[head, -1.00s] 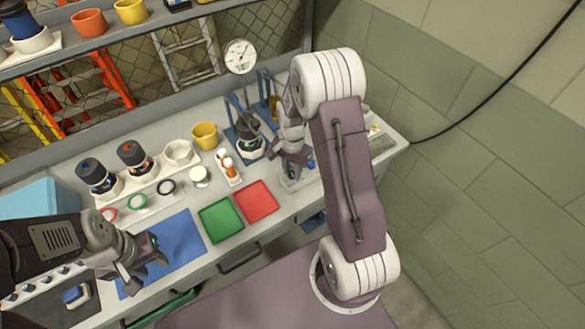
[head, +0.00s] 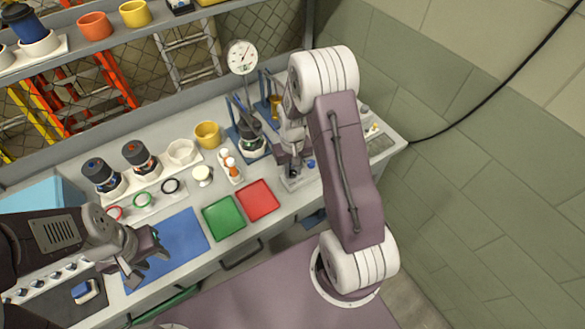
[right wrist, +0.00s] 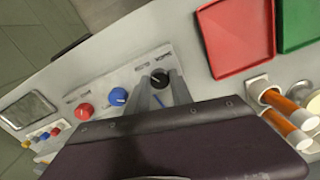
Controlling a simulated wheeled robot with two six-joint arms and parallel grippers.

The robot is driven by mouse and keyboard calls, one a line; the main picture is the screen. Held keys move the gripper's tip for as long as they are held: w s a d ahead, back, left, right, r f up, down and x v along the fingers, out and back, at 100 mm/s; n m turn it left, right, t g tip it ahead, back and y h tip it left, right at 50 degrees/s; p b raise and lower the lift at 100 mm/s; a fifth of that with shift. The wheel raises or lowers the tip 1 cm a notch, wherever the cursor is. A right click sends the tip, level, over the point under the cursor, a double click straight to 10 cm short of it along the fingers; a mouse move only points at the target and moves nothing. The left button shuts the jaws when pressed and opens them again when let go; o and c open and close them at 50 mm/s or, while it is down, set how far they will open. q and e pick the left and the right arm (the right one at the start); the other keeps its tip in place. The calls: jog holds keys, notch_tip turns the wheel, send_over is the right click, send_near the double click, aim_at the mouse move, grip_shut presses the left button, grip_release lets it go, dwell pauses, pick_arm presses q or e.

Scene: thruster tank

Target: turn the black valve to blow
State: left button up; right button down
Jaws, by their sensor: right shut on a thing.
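The black valve (right wrist: 159,78) is a round knob with a pale pointer mark on a light grey panel (right wrist: 118,80). In the right wrist view it sits between the fingertips of my right gripper (right wrist: 160,86), which is shut on it. In the head view the right gripper (head: 292,168) is over the panel at the bench's right part, and its fingers hide the black valve. The panel's lettering is too small to read. My left gripper (head: 146,262) is open and empty above the blue mat, far from the panel.
A blue knob (right wrist: 118,96) and a red knob (right wrist: 85,110) sit beside the black valve. The red tray (head: 258,200) and green tray (head: 224,217) lie left of the panel. A holder with orange-white cylinders (head: 230,165) and a gauge stand (head: 242,58) are near.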

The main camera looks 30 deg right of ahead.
aim_at(293, 173)
jog(key=shift+r+n, duration=0.1)
jog(key=shift+n, duration=1)
jog(key=c, duration=1.1)
grip_release()
jog(key=shift+s, duration=0.1)
notch_tip(293, 173, up, 9)
